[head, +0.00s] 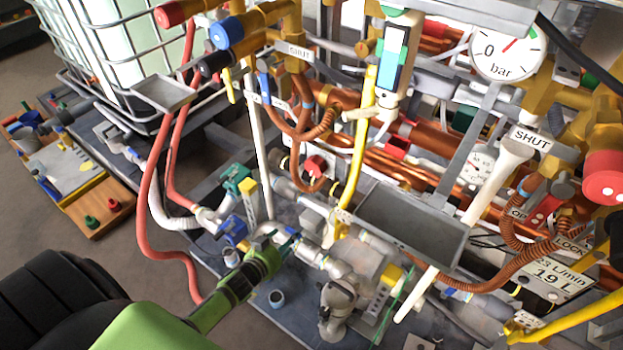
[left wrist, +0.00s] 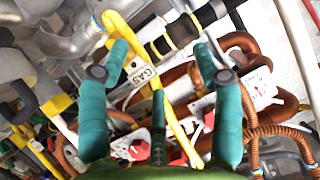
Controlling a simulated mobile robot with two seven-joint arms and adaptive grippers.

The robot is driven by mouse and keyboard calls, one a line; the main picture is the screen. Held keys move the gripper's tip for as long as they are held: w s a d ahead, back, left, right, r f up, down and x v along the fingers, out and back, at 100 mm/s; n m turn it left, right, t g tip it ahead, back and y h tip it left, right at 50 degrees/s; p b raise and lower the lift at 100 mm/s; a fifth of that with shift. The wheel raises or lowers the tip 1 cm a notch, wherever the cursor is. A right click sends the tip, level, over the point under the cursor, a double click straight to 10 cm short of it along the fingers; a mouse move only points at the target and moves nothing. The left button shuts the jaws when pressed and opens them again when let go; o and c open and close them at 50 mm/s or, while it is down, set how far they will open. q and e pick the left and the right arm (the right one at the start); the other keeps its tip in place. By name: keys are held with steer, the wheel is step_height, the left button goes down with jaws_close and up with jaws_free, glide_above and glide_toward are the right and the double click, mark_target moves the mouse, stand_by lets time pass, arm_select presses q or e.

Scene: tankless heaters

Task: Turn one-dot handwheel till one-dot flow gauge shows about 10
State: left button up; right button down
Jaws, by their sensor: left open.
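My left gripper (head: 288,244) reaches in from the lower left of the head view, low among the pipe fittings on the grey base. In the left wrist view its teal fingers (left wrist: 162,58) are spread, with a yellow pipe tagged GAS (left wrist: 143,75) running behind and between them; nothing is clearly gripped. A blue-handled fitting (head: 234,229) is left of the gripper. A narrow yellow-topped scale (head: 249,200) stands behind it, and another yellow-topped scale (head: 383,290) is to the right; their readings are too small. My right gripper is not in view.
A round bar gauge (head: 508,52) is at upper right, near a red knob (head: 604,178) with small white marks. A red hose (head: 150,215) hangs at left, beside open floor.

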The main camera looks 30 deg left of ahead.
mark_target(312, 170)
arm_select(q)
steer(key=w+r+m+t+h+b, duration=0.1)
steer(key=w+r+t, duration=0.25)
steer(key=r, duration=0.45)
steer(key=w+r+m+t+h+b, duration=0.1)
steer(key=w+r+t+h, duration=0.1)
steer(key=w+r, duration=0.45)
steer(key=shift+g, duration=0.25)
steer(key=w, duration=0.1)
steer(key=w+r, duration=0.1)
steer(key=w+d, duration=0.1)
steer(key=shift+w+r+b, duration=0.25)
steer(key=shift+w+b, duration=0.1)
steer(key=shift+b, duration=0.05)
steer(key=shift+w+d, duration=0.15)
steer(key=shift+w, duration=0.3)
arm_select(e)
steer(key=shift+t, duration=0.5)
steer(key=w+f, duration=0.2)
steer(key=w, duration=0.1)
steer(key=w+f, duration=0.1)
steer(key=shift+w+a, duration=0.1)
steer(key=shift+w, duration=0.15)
arm_select(q)
steer(key=shift+c, duration=0.4)
steer(key=c, duration=0.8)
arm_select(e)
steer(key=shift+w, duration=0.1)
